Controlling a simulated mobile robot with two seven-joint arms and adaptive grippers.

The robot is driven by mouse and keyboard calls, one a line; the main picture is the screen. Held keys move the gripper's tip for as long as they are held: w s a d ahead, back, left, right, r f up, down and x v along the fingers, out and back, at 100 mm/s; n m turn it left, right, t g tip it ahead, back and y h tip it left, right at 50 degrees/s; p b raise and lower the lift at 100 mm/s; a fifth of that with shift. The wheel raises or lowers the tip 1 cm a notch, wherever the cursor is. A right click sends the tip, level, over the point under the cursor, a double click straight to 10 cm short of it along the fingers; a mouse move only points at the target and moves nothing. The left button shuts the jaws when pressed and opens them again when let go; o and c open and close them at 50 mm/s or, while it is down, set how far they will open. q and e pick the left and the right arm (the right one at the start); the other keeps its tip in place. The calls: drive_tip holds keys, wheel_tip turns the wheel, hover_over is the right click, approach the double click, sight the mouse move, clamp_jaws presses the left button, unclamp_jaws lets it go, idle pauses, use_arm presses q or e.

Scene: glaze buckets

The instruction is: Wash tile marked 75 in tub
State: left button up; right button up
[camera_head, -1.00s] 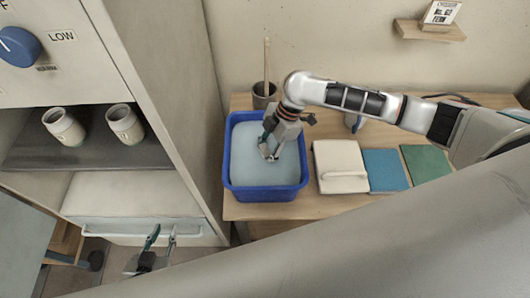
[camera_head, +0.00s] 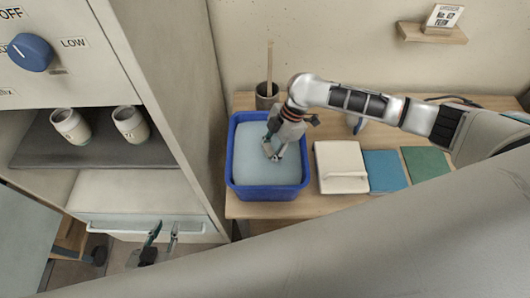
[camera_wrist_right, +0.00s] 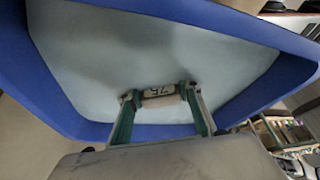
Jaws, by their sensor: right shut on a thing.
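The blue tub (camera_head: 267,194) stands on the wooden table and is filled with pale water (camera_head: 255,165). My right gripper (camera_head: 272,152) reaches down into the tub from above. In the right wrist view my right gripper (camera_wrist_right: 159,95) is shut on a small pale tile marked 75 (camera_wrist_right: 159,92), held between its two fingertips over or at the water; I cannot tell how deep it is. The tub's blue wall (camera_wrist_right: 50,75) surrounds it there. My left gripper (camera_head: 162,238) is open and empty, low in front of the cabinet drawer.
A dark cup with a stick (camera_head: 267,97) stands behind the tub. A white lidded box (camera_head: 340,162), a blue board (camera_head: 384,170) and a green board (camera_head: 425,163) lie to its right. Two pale cups (camera_head: 130,124) stand on the cabinet shelf at left.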

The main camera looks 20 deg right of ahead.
drive_tip(key=shift+d, duration=0.4)
drive_tip(key=shift+a, duration=0.15)
drive_tip(key=shift+a+p, duration=0.5)
drive_tip(key=shift+a, duration=0.6)
drive_tip(key=shift+d, duration=0.15)
drive_tip(key=shift+d, duration=1.05)
drive_tip(key=shift+a, duration=1.2)
drive_tip(key=shift+d, duration=0.1)
